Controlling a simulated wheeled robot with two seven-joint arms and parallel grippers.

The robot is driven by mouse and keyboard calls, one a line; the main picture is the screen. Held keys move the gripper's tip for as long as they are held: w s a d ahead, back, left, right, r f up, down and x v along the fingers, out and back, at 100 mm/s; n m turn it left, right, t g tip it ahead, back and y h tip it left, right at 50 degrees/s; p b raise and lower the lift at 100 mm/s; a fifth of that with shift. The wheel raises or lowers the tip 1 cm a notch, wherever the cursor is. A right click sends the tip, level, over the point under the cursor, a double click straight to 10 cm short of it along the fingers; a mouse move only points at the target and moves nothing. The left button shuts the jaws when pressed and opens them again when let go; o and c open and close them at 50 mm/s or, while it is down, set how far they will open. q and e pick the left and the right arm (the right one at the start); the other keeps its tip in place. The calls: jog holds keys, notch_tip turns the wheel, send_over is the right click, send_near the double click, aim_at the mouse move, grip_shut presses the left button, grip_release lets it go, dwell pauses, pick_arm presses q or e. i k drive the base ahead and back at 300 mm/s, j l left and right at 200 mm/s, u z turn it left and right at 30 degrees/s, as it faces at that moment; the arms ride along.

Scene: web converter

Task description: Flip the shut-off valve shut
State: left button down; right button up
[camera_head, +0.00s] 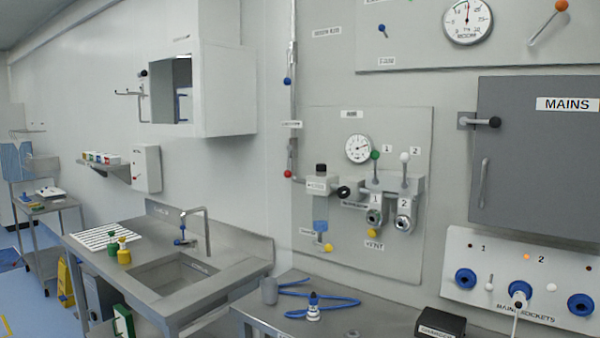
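No gripper of mine is in this view. Several small levers that could be the shut-off valve show on the wall, and their labels are too small to read surely. A lever with a red knob (288,173) hangs low on a vertical pipe (293,110). A lever with a blue knob (287,81) sits higher on that pipe. On the grey panel (330,125), a green-knobbed lever (375,155) and a white-knobbed lever (404,157) stand up above outlets marked 1 and 2. A round gauge (358,148) is beside them. I cannot tell which is the shut-off valve.
A sink counter (235,262) is at left. A MAINS cabinet (540,150) and blue sockets (466,279) are at right.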

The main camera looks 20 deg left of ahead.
aim_at(288, 174)
jog(key=i+j+z, duration=0.1)
jog(key=i, duration=0.3)
jog(key=i+j, duration=0.1)
jog(key=i, duration=0.35)
jog(key=i+j+z, duration=0.15)
jog(key=i, duration=0.25)
